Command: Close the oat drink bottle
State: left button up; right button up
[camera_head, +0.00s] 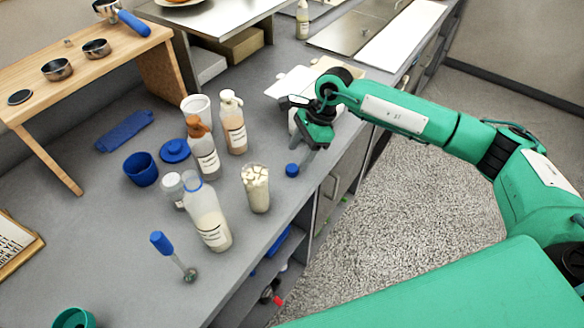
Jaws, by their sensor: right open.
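A clear bottle (209,218) with pale contents and a white label stands upright near the counter's front edge. Its neck shows no cap. The label is too small to read, but it seems to be the oat drink bottle. A small blue cap (292,170) lies on the counter near the front edge, right of the glass. My right gripper (308,146) is open, just above and right of the blue cap, apart from it as far as I can tell. Its fingertips are small and partly hidden by its own body. My left gripper is out of view.
A glass with white cubes (257,190) stands between bottle and cap. An orange-topped bottle (203,150), a white-topped bottle (233,122), a blue cup (141,169) and a blue-handled tool (172,255) stand or lie nearby. A white box (340,75) is behind my gripper.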

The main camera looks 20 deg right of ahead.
aim_at(292, 168)
jog(key=p+x, duration=0.1)
jog(key=x, duration=0.2)
jog(key=shift+s+a+f+p, duration=0.15)
jog(key=shift+a+f+p, duration=0.05)
jog(key=shift+p, duration=0.2)
jog(key=shift+a+f, duration=0.15)
jog(key=shift+f, duration=0.45)
jog(key=c, duration=1)
